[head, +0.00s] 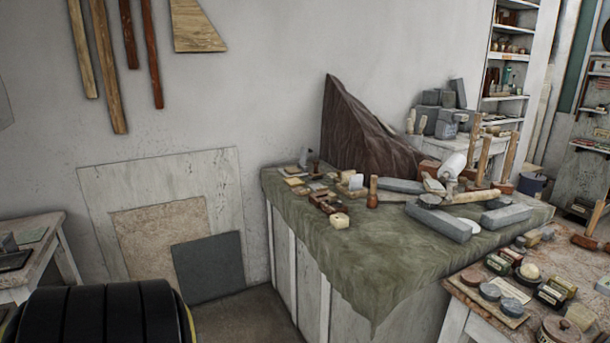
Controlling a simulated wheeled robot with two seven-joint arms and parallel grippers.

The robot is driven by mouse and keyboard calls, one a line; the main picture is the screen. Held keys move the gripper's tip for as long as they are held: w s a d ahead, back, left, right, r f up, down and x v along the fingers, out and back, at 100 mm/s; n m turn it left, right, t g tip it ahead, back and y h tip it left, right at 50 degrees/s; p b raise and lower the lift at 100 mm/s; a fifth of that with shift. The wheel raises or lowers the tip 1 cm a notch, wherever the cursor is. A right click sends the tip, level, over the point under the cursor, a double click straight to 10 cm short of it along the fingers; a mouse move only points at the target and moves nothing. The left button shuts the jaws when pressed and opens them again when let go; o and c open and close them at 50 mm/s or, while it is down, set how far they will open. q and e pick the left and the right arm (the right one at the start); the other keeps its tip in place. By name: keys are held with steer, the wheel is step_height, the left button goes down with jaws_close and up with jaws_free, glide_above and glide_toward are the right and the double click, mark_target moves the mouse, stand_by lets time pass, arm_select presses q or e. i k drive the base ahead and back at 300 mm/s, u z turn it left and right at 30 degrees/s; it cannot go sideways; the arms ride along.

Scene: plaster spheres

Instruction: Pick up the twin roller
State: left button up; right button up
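I cannot pick out a twin roller for certain. Neither of my grippers is in view.
Grey blocks (438,222), small boxes (331,204) and a dark brown draped shape (362,135) crowd the green cloth; its front is clear. A wooden table (480,315) with tins and mallets is at right. Shelves (503,75) stand behind. Panels lean on the wall.

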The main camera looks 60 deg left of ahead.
mark_target(316, 174)
steer(key=u, duration=0.2)
steer(key=k, duration=0.4)
steer(key=u, duration=1.9)
steer(key=i, duration=2.5)
steer(key=z, duration=0.8)
